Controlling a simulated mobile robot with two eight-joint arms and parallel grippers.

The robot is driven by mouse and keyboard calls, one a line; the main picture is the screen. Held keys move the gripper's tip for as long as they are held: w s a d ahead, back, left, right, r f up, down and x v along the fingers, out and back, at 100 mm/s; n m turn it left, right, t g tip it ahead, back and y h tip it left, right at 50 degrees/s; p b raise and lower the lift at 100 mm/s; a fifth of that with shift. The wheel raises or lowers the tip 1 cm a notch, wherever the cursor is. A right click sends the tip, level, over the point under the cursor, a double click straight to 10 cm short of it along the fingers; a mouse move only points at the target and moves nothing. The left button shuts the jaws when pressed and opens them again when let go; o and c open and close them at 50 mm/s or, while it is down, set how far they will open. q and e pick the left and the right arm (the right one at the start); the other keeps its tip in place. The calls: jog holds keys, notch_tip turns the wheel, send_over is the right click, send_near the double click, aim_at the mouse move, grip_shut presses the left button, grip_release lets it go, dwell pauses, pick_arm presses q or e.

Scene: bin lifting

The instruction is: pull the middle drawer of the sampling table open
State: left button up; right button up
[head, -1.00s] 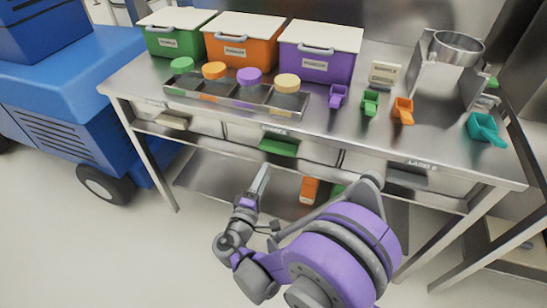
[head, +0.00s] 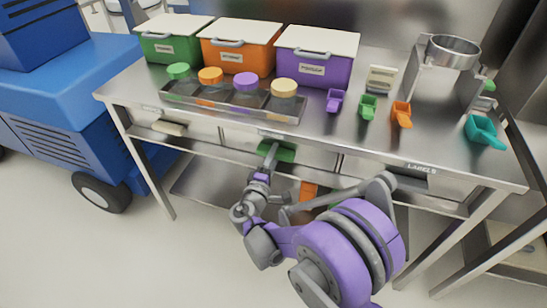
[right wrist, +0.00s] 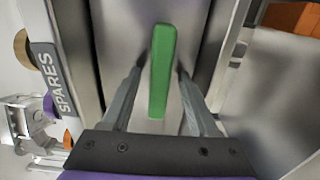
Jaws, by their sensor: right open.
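The sampling table (head: 350,140) is steel and has a row of drawers under its top edge. The middle drawer (head: 315,153) appears closed, with a green handle (head: 284,153) on its front. In the right wrist view the green handle (right wrist: 161,70) runs nearly upright across a bare metal front, beside a SPARES label (right wrist: 55,85). My right gripper (head: 270,152) is at the handle. Its fingers (right wrist: 159,78) are open, one on each side of the handle, with visible gaps. The handle is not gripped. My left gripper is not in view.
On the tabletop stand green, orange and purple bins (head: 315,68), a tray with coloured-lid jars (head: 230,110), several scoops (head: 401,113) and a sieve stand (head: 453,52). A lower shelf (head: 205,190) lies beneath. A blue machine (head: 75,125) stands at the left.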

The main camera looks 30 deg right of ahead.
grip_shut()
dwell(1.3)
